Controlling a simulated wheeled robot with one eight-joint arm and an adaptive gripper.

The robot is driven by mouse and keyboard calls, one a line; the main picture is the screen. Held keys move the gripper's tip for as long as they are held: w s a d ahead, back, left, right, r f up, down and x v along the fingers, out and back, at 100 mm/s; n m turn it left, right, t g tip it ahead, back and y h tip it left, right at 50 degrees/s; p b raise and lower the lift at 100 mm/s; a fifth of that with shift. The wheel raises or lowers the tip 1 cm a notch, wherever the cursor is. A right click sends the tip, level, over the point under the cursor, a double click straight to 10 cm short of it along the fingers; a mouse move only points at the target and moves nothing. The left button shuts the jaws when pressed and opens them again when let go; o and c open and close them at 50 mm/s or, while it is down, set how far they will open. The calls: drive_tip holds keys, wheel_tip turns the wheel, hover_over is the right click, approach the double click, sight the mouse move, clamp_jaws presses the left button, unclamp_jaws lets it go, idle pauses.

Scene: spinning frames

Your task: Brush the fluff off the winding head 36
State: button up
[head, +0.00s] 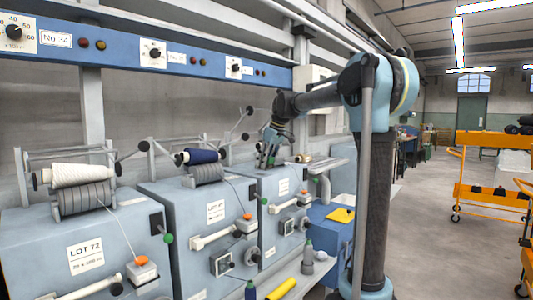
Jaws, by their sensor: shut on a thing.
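Three blue winding heads stand in a row along the wall. The nearest (83,235) carries a white yarn package over a grey drum, the middle one (195,225) a dark blue package. My gripper (268,160) is over the top of the third, farthest head (283,180). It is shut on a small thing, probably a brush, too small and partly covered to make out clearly. I cannot tell whether it touches the head. No number 36 is readable, and fluff is too small to make out.
A panel (110,45) marked "No 34" runs above the heads. A blue box (330,235) with a yellow cloth stands beyond. Orange carts (490,195) are at right, with open floor between.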

drive_tip(key=shift+r, duration=2.3)
